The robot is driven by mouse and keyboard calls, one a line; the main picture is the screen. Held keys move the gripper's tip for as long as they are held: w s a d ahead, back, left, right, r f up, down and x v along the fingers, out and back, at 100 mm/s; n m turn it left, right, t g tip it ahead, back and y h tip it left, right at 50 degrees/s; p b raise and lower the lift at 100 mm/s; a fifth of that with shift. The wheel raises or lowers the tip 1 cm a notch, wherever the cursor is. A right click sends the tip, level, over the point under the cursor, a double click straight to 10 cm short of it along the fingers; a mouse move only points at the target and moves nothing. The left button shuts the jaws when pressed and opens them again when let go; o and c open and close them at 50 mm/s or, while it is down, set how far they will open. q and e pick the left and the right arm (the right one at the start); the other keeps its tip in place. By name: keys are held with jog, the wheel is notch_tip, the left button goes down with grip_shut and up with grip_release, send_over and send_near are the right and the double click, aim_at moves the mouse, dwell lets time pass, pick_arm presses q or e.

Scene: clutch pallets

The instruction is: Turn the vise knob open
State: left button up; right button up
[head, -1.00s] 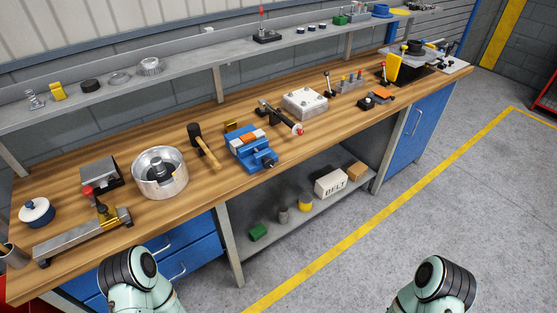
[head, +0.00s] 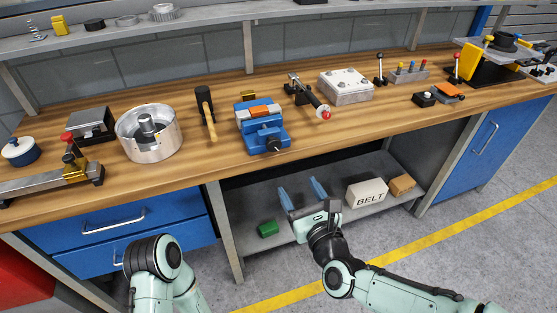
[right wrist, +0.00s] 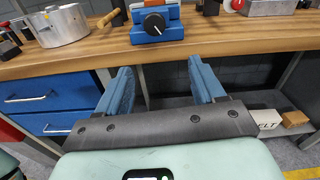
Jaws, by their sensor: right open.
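The blue vise (head: 262,127) stands on the wooden workbench near its front edge, with an orange piece (head: 260,112) between its jaws. Its black knob (head: 273,145) faces the front; in the right wrist view the knob (right wrist: 154,23) shows a white pointer line. My right gripper (head: 301,190) is open and empty, its blue fingers apart. It is in front of the bench, below the top's edge and below the vise, not touching it. In the right wrist view the fingers (right wrist: 160,82) point toward the bench below the knob. My left arm shows at the lower left of the head view, but its gripper does not.
The lower shelf holds a BELT box (head: 367,193) and a green block (head: 268,229).

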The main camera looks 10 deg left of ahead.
aim_at(275, 146)
pick_arm(q)
jog(key=shift+s+d+r+g+p, duration=0.35)
jog(key=shift+s+r+p, duration=0.2)
jog(key=shift+s, duration=0.3)
pick_arm(e)
jog(key=shift+m+t, duration=0.3)
jog(key=shift+m, duration=0.1)
jog(key=x, duration=0.4)
jog(key=r+x, duration=0.1)
jog(key=x, duration=0.8)
jog(key=shift+s+a+r, duration=0.1)
jog(key=shift+a+r, duration=0.3)
jog(key=shift+a, duration=0.1)
jog(key=c, duration=1)
